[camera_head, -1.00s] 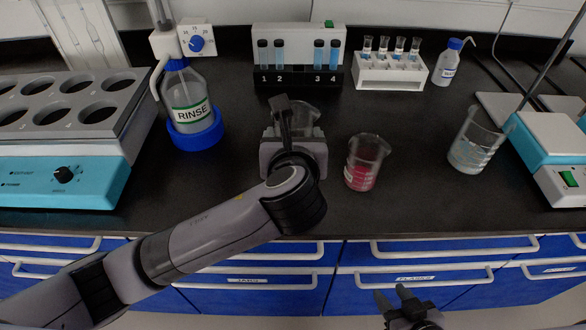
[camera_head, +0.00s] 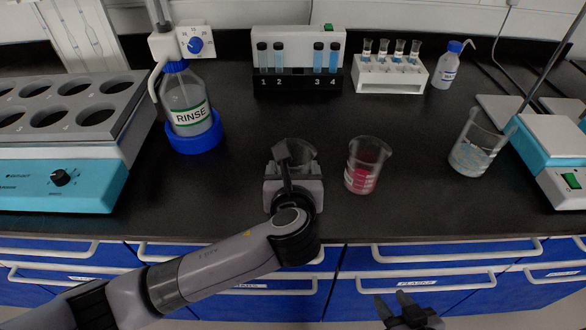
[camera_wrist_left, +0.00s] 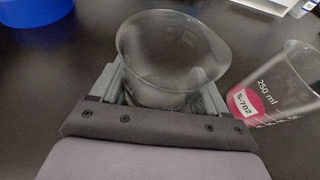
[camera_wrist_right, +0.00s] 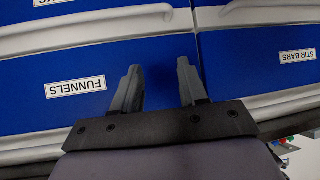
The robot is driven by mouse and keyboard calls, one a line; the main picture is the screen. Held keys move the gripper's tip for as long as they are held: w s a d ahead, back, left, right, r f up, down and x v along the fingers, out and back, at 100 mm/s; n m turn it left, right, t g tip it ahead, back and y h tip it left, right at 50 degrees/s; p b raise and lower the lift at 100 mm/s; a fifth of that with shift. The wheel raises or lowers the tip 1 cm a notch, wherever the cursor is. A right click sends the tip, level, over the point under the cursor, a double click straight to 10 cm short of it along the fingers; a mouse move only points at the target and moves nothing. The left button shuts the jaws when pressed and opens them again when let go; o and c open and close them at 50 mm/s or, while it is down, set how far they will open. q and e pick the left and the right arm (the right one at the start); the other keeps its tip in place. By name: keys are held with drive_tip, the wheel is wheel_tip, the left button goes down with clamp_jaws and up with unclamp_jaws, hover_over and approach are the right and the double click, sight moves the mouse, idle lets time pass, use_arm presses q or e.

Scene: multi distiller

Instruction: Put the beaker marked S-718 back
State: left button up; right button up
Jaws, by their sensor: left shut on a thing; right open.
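A clear, empty-looking beaker (camera_head: 301,152) is between the fingers of my left gripper (camera_head: 292,172), which is shut on it above the front middle of the bench. It also shows in the left wrist view (camera_wrist_left: 172,58); no label on it is readable, and I cannot tell whether it touches the bench. A beaker with red liquid (camera_head: 366,168) stands just right of it; in the left wrist view its label reads S-702 (camera_wrist_left: 245,104). My right gripper (camera_head: 395,302) is open and empty in front of the drawers, also in the right wrist view (camera_wrist_right: 158,84).
A beaker with pale contents (camera_head: 472,155) stands at right beside a stirrer plate (camera_head: 550,150). The RINSE bottle (camera_head: 188,105) sits in a blue ring at left, near a block with round wells (camera_head: 70,115). Racks of tubes (camera_head: 298,85) and small vessels (camera_head: 390,78) stand behind.

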use_arm(q)
drive_tip(key=o, duration=1.2)
drive_tip(key=shift+s+r, duration=0.15)
drive_tip(key=shift+r, duration=0.05)
drive_tip(key=p+v, duration=0.1)
drive_tip(key=v, duration=1)
drive_tip(key=shift+s+r, duration=0.15)
drive_tip(key=shift+s, duration=0.2)
